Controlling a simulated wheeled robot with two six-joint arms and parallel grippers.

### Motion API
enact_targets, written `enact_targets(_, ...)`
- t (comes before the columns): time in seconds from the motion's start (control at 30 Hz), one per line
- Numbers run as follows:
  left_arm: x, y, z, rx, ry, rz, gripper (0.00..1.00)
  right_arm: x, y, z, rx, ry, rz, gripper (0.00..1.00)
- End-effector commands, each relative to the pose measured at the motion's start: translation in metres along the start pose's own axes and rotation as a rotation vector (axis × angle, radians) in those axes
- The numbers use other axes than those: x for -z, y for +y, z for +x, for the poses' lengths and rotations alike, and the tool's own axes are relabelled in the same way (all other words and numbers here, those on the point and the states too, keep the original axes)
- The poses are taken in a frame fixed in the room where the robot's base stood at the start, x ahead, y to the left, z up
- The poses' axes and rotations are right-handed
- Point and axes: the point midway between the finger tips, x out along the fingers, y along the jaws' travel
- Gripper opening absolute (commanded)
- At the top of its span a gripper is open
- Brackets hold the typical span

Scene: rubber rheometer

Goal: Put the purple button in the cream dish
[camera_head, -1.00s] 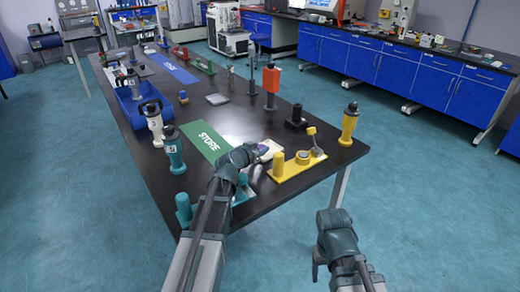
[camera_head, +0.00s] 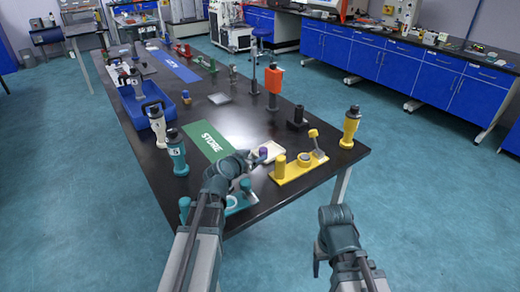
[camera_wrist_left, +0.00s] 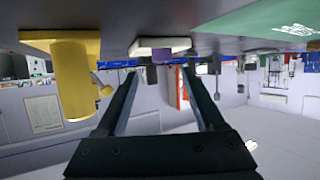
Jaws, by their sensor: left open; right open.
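The cream dish (camera_head: 274,146) lies on the black table, between the green STORE mat and the yellow fixture. The purple button (camera_head: 263,152) appears to rest on the dish. In the left wrist view, which is upside down, the purple button (camera_wrist_left: 161,57) shows against the cream dish (camera_wrist_left: 150,44). My left gripper (camera_head: 248,157) is just on the near left side of the dish. In the wrist view my left gripper (camera_wrist_left: 160,71) has its fingers apart, with the button beyond the tips. My right gripper (camera_head: 317,262) is open and empty, off the table's front edge.
A yellow fixture (camera_head: 290,178) with a post stands just right of the dish. A teal fixture (camera_head: 240,203) is by the near edge, under my left arm. A green STORE mat (camera_head: 207,140) lies left. A yellow bottle-like object (camera_head: 350,127) stands at the right edge.

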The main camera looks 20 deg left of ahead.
Motion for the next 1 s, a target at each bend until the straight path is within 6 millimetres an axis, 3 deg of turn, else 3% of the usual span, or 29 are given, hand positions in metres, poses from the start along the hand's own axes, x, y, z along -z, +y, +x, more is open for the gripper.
enact_targets(0.03,0.003,0.001,-0.015,0.001,0.0,-0.001,0.7,0.0,0.001,-0.009,0.0,0.0,0.0,0.7)
enact_targets(0.1,0.004,0.001,-0.026,0.001,0.001,0.0,0.7,-0.001,0.001,-0.013,0.0,0.0,0.0,0.7)
enact_targets(0.3,0.004,-0.001,-0.045,0.002,0.002,0.001,0.7,-0.001,0.002,-0.021,0.0,0.0,0.0,0.7)
enact_targets(0.87,0.004,-0.002,-0.049,0.001,0.002,0.001,0.7,-0.001,0.002,-0.022,0.0,0.0,0.0,0.7)
enact_targets(1.0,0.014,-0.002,-0.053,0.002,0.002,0.001,0.7,-0.002,0.003,-0.033,0.0,0.0,0.0,0.7)
